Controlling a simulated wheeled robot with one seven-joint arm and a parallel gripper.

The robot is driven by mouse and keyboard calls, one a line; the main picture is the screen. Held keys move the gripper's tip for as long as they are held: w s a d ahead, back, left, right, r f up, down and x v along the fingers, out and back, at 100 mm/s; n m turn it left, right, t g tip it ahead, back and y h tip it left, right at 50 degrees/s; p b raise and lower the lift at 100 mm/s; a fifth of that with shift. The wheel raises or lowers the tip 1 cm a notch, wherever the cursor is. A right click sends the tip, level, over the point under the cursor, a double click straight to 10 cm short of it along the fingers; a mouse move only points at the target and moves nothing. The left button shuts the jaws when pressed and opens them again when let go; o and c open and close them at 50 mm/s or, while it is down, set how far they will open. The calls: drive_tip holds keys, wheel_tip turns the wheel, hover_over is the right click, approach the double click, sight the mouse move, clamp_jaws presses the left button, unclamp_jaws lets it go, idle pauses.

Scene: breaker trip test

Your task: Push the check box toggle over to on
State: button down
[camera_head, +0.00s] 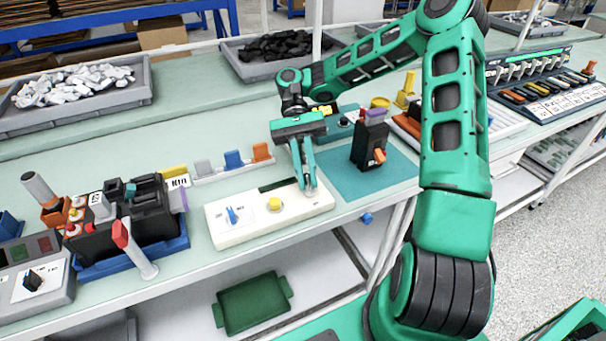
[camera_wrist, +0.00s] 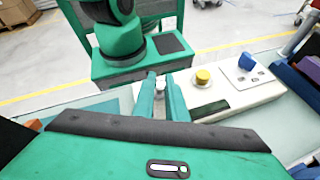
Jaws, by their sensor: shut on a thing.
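The check box (camera_head: 253,230) is a long white box near the front edge of the table. It has a blue knob (camera_head: 231,215) at its left and a yellow button (camera_head: 274,204) in the middle. My gripper (camera_head: 310,187) points down at its right end, where its fingers hide the toggle in the head view. In the wrist view the check box (camera_wrist: 236,99) is right of centre, and my gripper (camera_wrist: 160,84) is shut on the toggle (camera_wrist: 159,85), a small pale lever between the fingertips. Which way the toggle leans cannot be told.
A black breaker with an orange lever (camera_head: 368,145) stands on a teal mat (camera_head: 340,180) to the right. A blue tray (camera_head: 130,258) with black parts and a red-tipped tool (camera_head: 134,250) lie to the left. Small coloured blocks (camera_head: 233,160) stand behind.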

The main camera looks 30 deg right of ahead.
drive_tip(key=shift+w+f+g, duration=0.2)
drive_tip(key=shift+g, duration=0.5)
idle(0.3)
drive_tip(key=c, duration=1.8)
unclamp_jaws()
drive_tip(key=shift+o, duration=0.2)
